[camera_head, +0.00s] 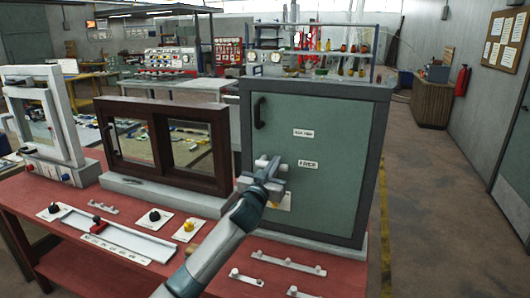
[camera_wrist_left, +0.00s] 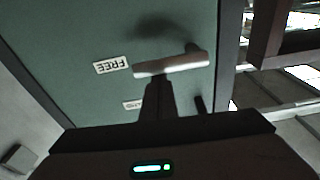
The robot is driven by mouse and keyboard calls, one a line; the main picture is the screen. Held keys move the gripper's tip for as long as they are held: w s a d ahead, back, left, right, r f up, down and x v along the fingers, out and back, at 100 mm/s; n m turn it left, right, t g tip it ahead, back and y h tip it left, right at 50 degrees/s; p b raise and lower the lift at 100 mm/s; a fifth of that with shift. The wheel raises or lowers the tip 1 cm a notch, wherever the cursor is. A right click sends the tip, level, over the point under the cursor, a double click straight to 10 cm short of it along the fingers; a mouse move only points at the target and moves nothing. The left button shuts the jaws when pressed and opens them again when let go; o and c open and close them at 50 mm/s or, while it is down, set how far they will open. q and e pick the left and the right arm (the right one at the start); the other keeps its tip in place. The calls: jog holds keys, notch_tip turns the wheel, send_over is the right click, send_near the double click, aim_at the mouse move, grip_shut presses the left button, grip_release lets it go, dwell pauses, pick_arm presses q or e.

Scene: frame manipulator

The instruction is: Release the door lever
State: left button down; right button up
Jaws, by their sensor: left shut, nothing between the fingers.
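The door lever (camera_head: 262,162) is a pale bar on the green cabinet door (camera_head: 335,185), near the door's left side. It also shows in the left wrist view (camera_wrist_left: 180,65), lying nearly across the picture on a dark pivot at its right end. My left gripper (camera_head: 268,178) is in front of the door at the lever and hides part of it. In the left wrist view its shut fingers (camera_wrist_left: 157,90) reach up to the lever's edge; I cannot tell whether they touch it. A label reading FREE (camera_wrist_left: 112,65) is beside the lever's free end. My right gripper is not in view.
A black door handle (camera_head: 259,112) is above the lever. A brown-framed sliding window (camera_head: 187,190) stands left of the cabinet, and a white frame (camera_head: 70,118) stands further left. Knobs and a slider rail (camera_head: 115,236) lie on the red table (camera_head: 85,265).

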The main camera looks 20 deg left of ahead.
pick_arm(q)
jog(key=shift+f, duration=0.1)
